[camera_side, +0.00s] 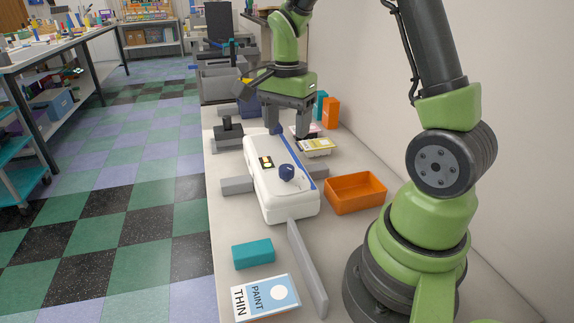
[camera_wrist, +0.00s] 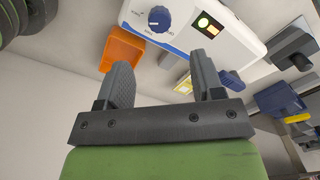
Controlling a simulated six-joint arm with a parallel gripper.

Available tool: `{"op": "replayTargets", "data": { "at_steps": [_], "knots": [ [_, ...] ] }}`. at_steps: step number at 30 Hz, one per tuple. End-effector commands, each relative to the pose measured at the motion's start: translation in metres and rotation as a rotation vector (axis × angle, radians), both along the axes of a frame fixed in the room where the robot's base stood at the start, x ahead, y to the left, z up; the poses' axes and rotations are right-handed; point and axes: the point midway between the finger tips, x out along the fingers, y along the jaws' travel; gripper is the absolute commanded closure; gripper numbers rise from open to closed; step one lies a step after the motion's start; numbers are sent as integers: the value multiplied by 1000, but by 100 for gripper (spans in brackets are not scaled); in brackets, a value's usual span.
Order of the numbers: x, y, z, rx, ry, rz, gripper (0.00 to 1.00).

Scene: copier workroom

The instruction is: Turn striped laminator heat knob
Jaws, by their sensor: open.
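The laminator (camera_side: 276,200) is a white box with a blue strip along its right side, lying on the bench; it also shows in the wrist view (camera_wrist: 195,35). One blue knob (camera_side: 287,172) is on its near part. In the wrist view this knob (camera_wrist: 159,19) has a pale mark and a printed scale around it. A second blue knob (camera_side: 275,129) is at the far end, also in the wrist view (camera_wrist: 230,79); I cannot make out stripes on it. My gripper (camera_side: 288,122) is open and empty by the far end, fingers apart in the wrist view (camera_wrist: 162,75).
An orange bin (camera_side: 352,209) stands right of the laminator. A yellow-and-white pack (camera_side: 318,146) lies close to my gripper. Grey bars (camera_side: 307,268) lie around the laminator. A teal block (camera_side: 253,253) and a paint card (camera_side: 265,298) are in front. A wall runs along the right.

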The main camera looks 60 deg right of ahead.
Motion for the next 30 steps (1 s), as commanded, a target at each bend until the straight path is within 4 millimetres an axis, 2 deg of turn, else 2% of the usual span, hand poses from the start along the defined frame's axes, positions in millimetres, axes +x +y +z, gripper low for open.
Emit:
{"op": "replayTargets", "data": {
  "at_steps": [5, 12, 18, 22, 30],
  "knots": [
    [0, -1, -19, 3, 10, -10, 39],
    [-1, -1, -64, 4, 11, -9, 39],
    [0, -1, -91, 2, 8, -8, 39],
    [0, -1, -99, 0, 5, -7, 39],
    [0, -1, -100, 0, 3, -8, 39]
  ]
}}
